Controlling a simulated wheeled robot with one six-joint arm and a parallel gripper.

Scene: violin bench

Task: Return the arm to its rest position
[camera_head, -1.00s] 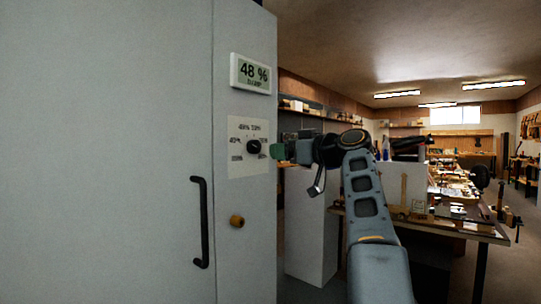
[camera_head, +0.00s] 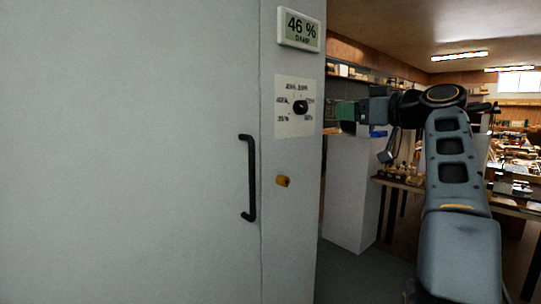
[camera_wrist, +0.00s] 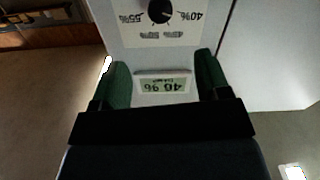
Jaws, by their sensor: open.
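My gripper (camera_head: 345,111) is at the right of the grey cabinet in the head view, apart from the dial knob (camera_head: 301,106). In the wrist view my gripper (camera_wrist: 163,84) shows two green fingers spread apart with nothing held between them. The black knob (camera_wrist: 160,11) sits on a white dial plate (camera_head: 284,124) on the cabinet's narrow front panel. The humidity display (camera_head: 300,27) above it reads 46 %, and it also shows upside down between the fingers in the wrist view (camera_wrist: 163,86). My arm is bent, with its upper link upright.
The cabinet door (camera_head: 190,200) fills the left and has a black handle (camera_head: 249,178). A yellow-brown knob (camera_head: 283,181) sticks out below the dial. A white pedestal (camera_head: 345,190) and a workbench (camera_head: 515,205) with tools stand behind my arm.

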